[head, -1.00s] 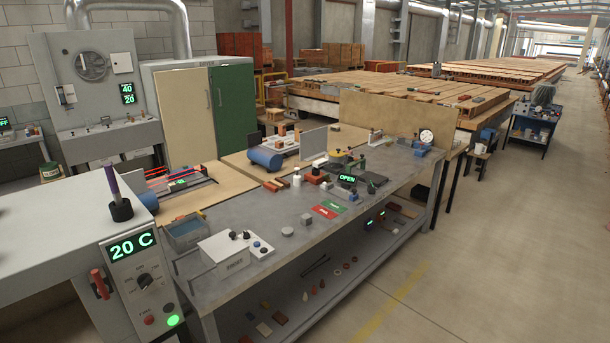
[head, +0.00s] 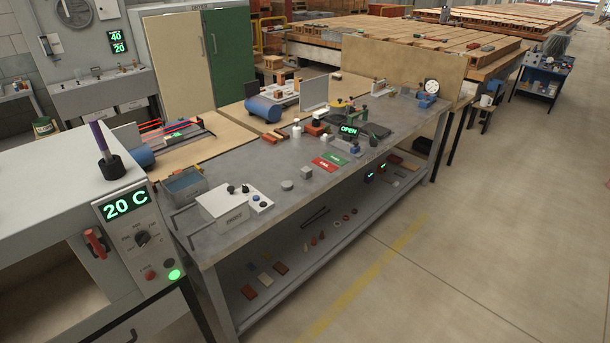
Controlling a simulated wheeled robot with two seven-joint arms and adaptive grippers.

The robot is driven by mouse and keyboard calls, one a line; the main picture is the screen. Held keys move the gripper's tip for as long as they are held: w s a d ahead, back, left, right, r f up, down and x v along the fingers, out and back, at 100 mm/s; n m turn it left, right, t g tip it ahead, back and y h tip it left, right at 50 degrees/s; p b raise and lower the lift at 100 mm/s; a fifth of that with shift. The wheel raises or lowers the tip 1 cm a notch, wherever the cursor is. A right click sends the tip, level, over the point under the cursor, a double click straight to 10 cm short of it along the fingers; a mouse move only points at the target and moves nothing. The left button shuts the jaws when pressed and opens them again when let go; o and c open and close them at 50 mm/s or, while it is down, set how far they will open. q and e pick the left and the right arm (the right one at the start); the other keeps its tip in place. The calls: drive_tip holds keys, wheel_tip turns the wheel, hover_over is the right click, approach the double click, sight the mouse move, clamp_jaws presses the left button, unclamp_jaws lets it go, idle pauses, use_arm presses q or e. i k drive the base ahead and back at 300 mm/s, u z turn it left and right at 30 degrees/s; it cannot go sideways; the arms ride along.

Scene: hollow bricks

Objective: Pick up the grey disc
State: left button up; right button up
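A small round grey piece (head: 287,185), which looks like the grey disc, lies on the grey metal workbench (head: 270,207). It is left of and nearer than a small grey block (head: 306,172). Small round pieces also lie on the shelf below, including a pale ring-like one (head: 337,224); they are too small to tell well. Neither of my grippers shows in the head view, and nothing is seen touching the grey piece.
A white box (head: 222,206) with a knobbed panel stands left of the grey piece. A "20 C" control panel (head: 140,235) stands at the left.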

sight(287, 185)
drive_tip(key=z, duration=0.2)
drive_tip(key=i, duration=1.2)
drive_tip(key=u, duration=0.45)
drive_tip(key=i, duration=1.35)
drive_tip(key=u, duration=0.6)
